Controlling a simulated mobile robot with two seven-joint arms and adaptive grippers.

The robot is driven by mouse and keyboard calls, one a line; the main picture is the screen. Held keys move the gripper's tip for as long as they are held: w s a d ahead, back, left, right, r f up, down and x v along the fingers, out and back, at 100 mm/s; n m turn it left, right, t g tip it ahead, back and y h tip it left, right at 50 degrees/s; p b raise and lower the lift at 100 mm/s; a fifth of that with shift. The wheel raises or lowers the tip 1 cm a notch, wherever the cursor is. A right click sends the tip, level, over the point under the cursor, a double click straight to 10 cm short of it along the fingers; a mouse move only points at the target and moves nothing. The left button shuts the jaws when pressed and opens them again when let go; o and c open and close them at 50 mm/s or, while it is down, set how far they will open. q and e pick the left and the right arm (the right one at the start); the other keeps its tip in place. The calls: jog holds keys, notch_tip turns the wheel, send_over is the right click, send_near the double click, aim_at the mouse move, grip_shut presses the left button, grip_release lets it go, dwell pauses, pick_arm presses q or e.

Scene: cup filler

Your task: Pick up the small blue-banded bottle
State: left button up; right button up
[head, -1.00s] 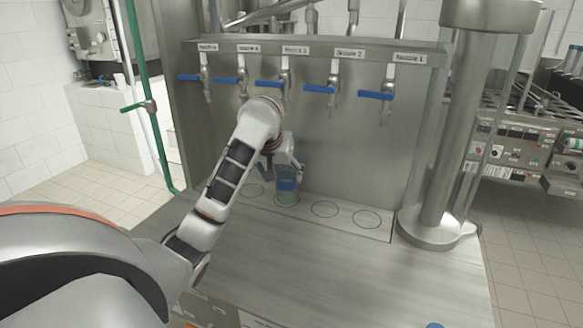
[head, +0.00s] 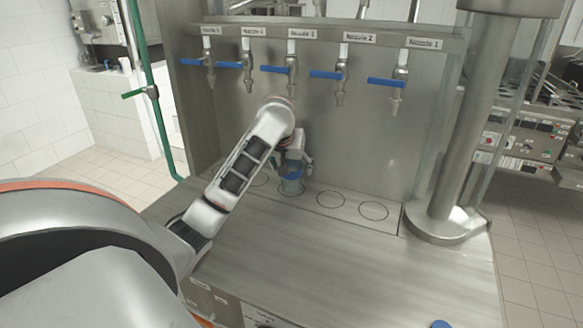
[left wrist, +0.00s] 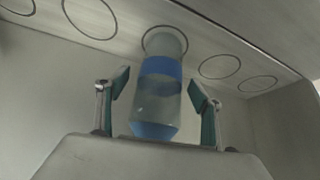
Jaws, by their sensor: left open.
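The small bottle is clear with a blue band and stands upright on a ringed spot under the middle nozzle. In the head view my gripper partly hides the bottle (head: 291,188). In the left wrist view the bottle (left wrist: 158,95) stands between the two fingers, with a visible gap on each side. My left gripper (left wrist: 160,88) is open around the bottle and does not grip it. It also shows in the head view (head: 293,165), at the end of my arm. My right gripper is not in view.
Several nozzles with blue levers (head: 327,75) hang above on the steel back panel. Empty ringed spots (head: 331,199) lie to the right of the bottle. A thick steel column (head: 455,160) stands at the right. A blue round thing (head: 440,324) shows at the bottom edge. The front counter is largely clear.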

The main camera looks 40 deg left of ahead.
pick_arm(q)
jog(key=shift+x, duration=1.05)
jog(key=c, duration=1.6)
jog(key=shift+r, duration=0.1)
jog(key=shift+c, duration=0.2)
